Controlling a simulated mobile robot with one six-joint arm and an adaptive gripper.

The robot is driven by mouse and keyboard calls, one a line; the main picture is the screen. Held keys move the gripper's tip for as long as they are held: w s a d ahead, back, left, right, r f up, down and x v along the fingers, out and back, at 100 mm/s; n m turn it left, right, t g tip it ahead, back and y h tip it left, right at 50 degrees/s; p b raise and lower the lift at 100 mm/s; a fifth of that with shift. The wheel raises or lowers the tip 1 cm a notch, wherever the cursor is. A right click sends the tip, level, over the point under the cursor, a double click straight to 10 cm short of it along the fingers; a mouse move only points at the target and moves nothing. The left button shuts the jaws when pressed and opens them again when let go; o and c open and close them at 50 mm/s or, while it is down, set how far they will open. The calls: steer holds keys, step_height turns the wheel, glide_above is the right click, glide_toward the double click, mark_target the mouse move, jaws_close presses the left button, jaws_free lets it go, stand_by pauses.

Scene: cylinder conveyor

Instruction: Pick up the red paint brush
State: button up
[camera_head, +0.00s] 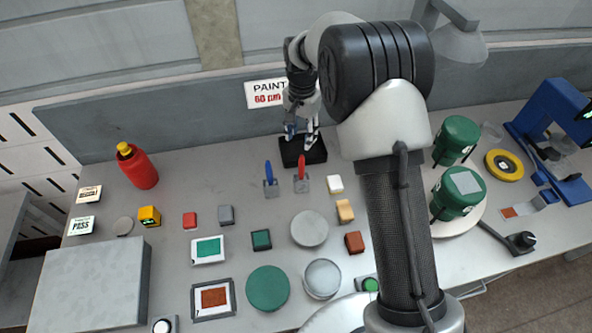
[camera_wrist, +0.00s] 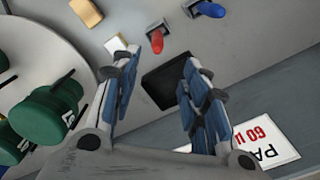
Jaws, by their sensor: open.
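The red paint brush (camera_head: 302,174) lies on the grey table, its red handle toward the back and a grey square end toward the front. It also shows in the wrist view (camera_wrist: 156,40), beyond my fingertips. My gripper (camera_head: 303,134) is over the black pad behind the brush. In the wrist view my gripper (camera_wrist: 158,64) is open, with nothing between its fingers and the brush handle just past the gap. I cannot tell its exact height above the table.
A blue brush (camera_head: 270,180) lies just left of the red one. The black pad (camera_head: 316,154) is behind. A white block (camera_head: 335,184) and a tan block (camera_head: 345,211) are at right. Green cans (camera_head: 460,191) stand farther right. A red bottle (camera_head: 138,167) stands left.

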mark_target(302, 169)
steer(key=f, duration=0.8)
steer(key=f+b, duration=0.1)
steer(key=f, duration=0.7)
steer(key=shift+d+f, duration=0.2)
steer(key=shift+f, duration=0.2)
steer(key=shift+c, duration=0.3)
jaws_close()
